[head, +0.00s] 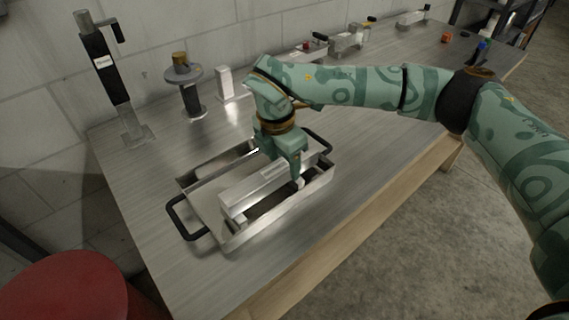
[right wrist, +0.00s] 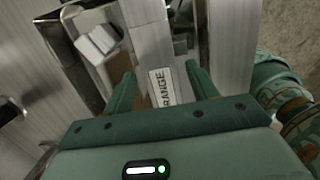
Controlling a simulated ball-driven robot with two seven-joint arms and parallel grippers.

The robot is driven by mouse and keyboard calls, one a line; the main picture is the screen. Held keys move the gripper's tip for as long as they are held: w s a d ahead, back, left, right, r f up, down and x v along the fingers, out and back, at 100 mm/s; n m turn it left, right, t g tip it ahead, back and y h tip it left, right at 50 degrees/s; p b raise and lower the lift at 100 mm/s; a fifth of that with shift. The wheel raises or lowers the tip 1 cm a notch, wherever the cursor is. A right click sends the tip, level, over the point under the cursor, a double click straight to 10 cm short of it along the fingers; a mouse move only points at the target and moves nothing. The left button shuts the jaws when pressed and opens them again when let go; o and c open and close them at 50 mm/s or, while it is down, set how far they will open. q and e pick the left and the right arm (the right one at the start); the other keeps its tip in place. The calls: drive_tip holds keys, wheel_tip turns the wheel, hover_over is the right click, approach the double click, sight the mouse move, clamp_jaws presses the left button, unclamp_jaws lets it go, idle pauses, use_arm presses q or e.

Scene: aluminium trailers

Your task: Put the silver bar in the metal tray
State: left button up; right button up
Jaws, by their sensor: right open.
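The metal tray (head: 270,219) is a shallow silver box with black handles at both ends, standing on the workbench. The silver bar (head: 252,190) lies lengthwise within the tray's outline; whether it rests flat on the floor is hard to tell. My right gripper (head: 298,181) points down into the tray at the bar's right end. In the right wrist view its open fingers (right wrist: 160,88) stand on either side of the silver bar (right wrist: 148,40), with visible gaps. A label reading "RANGE" shows between them. My left gripper is not in view.
Small pale blocks (right wrist: 100,40) lie beside the bar in the right wrist view. A black-handled stand (head: 105,75) and a round-topped post (head: 187,85) stand behind the tray. A red round object (head: 65,290) is at lower left. The bench's front-left area is clear.

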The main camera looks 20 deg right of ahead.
sight(279, 167)
wheel_tip(279, 167, up, 10)
drive_tip(key=a+p, duration=0.1)
drive_tip(key=p, duration=0.1)
drive_tip(key=shift+s, duration=0.25)
drive_tip(key=shift+a+f, duration=0.1)
drive_tip(key=shift+f, duration=0.1)
